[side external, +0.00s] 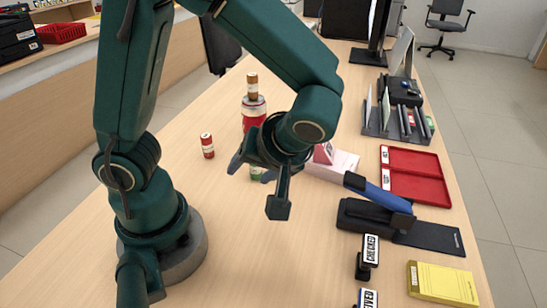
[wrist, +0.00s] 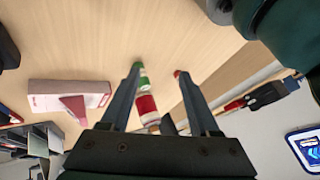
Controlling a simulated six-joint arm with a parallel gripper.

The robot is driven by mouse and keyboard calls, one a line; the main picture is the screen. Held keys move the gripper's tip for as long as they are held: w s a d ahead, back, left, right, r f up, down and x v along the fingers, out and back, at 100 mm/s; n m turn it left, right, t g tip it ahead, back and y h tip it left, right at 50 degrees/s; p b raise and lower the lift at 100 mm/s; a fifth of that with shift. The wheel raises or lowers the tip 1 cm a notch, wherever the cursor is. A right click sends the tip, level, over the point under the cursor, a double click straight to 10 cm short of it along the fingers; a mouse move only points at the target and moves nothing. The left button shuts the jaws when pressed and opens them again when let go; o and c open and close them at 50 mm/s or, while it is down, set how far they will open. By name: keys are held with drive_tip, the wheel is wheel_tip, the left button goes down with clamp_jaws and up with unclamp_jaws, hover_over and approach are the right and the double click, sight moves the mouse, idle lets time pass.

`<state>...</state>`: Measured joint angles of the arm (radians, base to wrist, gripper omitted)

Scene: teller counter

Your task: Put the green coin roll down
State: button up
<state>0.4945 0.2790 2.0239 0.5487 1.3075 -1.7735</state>
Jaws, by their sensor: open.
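The green coin roll (side external: 256,173) is partly hidden by my gripper in the side view and seems to stand on the wooden counter. In the wrist view the green roll (wrist: 143,76) shows between the fingertips, close to the left finger. My gripper (side external: 252,169) is low over the counter with its fingers apart. Its two separated fingers also show in the wrist view (wrist: 158,73). I cannot tell whether a finger touches the roll.
A wider red cylinder (side external: 254,115) with a brown coin roll (side external: 252,87) on top stands behind the green roll. A red roll (side external: 207,146) stands to the left. A pink-white box (side external: 342,166) and red tray (side external: 412,188) lie right.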

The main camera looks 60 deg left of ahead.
drive_tip(key=s+d+r+m+t+h, duration=0.1)
drive_tip(key=d+r+m+t+h, duration=0.2)
drive_tip(key=r+m+t+h, duration=0.3)
drive_tip(key=m+h, duration=0.1)
drive_tip(key=m, duration=0.4)
drive_tip(key=shift+r+m+t+h, duration=0.3)
drive_tip(key=shift+s+d, duration=0.1)
idle(0.6)
